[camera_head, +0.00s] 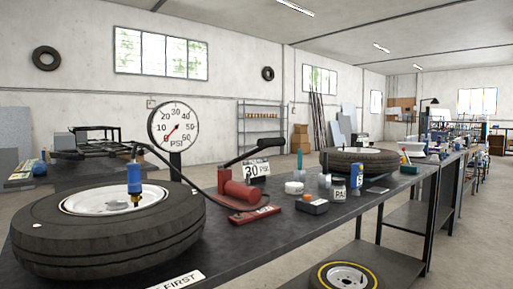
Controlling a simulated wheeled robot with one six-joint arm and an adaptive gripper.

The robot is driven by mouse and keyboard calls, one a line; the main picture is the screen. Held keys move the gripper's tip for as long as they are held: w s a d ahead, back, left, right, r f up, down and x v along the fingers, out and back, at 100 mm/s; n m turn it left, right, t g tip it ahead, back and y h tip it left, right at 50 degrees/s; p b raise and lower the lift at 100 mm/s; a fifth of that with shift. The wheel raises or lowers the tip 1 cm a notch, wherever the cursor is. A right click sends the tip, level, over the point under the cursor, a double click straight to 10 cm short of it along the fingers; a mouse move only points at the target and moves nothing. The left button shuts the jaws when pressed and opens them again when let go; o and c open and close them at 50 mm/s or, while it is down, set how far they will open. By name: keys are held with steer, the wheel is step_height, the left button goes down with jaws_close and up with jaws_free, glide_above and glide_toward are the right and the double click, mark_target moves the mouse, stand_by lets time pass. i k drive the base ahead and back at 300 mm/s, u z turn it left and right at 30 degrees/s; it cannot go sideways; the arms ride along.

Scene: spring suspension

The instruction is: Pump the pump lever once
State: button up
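The pump lever (248,156) is a thin black bar. It rises to the right from a red pump (240,192) on the dark workbench and ends in a thicker black grip (270,143), raised above the bench. A black hose (165,160) curves from the pump side to a blue fitting (134,180) standing on the large tyre (110,235). A round white gauge (173,127) marked PSI stands behind, its red needle pointing down-left near the low end. My gripper is not in view.
A "30 PSI" card (257,169) stands just behind the pump. A small black box (312,205), jars (338,189) and a second tyre (360,161) are to the right on the bench (225,258). Bench space in front of the pump is mostly clear.

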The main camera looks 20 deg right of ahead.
mark_target(262, 143)
steer(key=k, duration=0.5)
steer(key=z, duration=1.65)
steer(key=i, duration=1)
steer(key=u, duration=1.6)
